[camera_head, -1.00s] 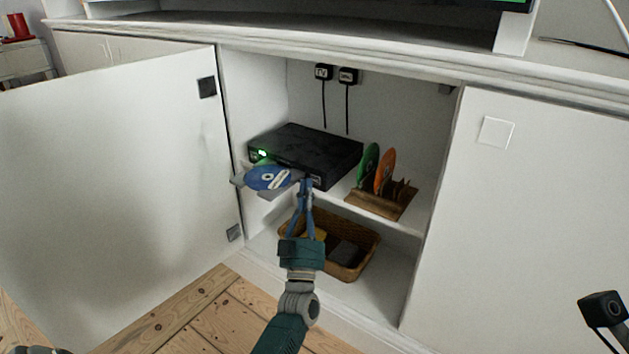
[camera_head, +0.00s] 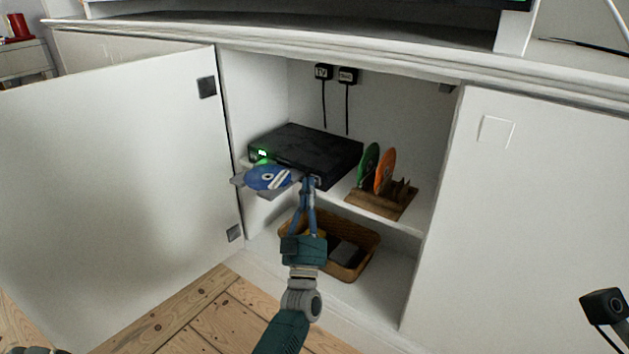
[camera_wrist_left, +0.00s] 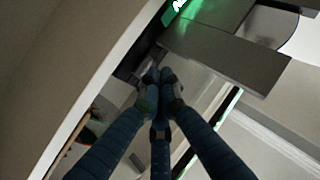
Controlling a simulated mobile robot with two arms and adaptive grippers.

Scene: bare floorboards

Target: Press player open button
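The black player (camera_head: 305,150) sits on the upper shelf of the open white cabinet. A green display (camera_head: 262,153) glows at its front left. Its disc tray (camera_head: 240,181) is out, with a blue disc (camera_head: 266,178) on it. My left gripper (camera_head: 309,181) reaches up from below, its fingertips at the player's front, right of the tray. In the left wrist view, the fingertips (camera_wrist_left: 160,76) come together with nothing seen between them, close to the player front; contact cannot be told. The button is not discernible, perhaps behind the fingers. My right gripper is not in view.
A wooden rack (camera_head: 381,203) with a green disc (camera_head: 368,163) and an orange disc (camera_head: 385,171) stands right of the player. A wicker basket (camera_head: 366,254) is on the lower shelf. The open cabinet door (camera_head: 110,190) fills the left side.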

